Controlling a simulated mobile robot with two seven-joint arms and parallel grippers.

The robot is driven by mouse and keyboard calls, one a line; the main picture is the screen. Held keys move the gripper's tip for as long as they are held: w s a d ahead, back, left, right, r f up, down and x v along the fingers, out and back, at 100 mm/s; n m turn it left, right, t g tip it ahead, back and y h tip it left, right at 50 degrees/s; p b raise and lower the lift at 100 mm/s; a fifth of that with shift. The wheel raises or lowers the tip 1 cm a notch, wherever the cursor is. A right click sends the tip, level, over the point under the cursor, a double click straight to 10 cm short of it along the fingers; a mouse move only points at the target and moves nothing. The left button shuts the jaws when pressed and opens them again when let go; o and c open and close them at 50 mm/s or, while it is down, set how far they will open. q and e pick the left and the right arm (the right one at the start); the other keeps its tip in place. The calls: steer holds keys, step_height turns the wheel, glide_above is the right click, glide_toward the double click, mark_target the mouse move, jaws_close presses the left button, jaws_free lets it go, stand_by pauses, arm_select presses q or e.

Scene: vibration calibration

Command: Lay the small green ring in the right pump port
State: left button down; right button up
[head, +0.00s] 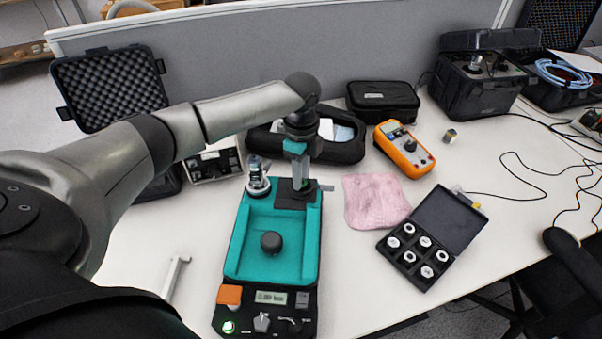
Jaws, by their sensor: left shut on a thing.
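My left gripper (303,184) comes down from above, over the back right of the teal pump unit (231,266). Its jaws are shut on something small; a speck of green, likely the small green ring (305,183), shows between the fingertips. The black block (284,201) at the unit's back right, where the right port appears to be, is just below the fingertips and partly hidden by them. I cannot tell whether the ring touches it. A silver fitting (257,177) stands upright at the unit's back left. My right gripper is not in view.
A black knob (271,242) stands in the teal tray. To the right are a pink cloth (375,201), an orange meter (404,148) and an open black case (450,220) with several silver fittings.

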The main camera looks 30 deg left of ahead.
arm_select(q)
steer(key=c, duration=0.5)
jaws_free()
steer(key=shift+c, duration=0.2)
steer(key=shift+r, duration=0.15)
step_height(320, 180, up, 15)
steer(key=p, duration=0.3)
steer(key=shift+p, duration=0.3)
steer(key=shift+d, duration=0.1)
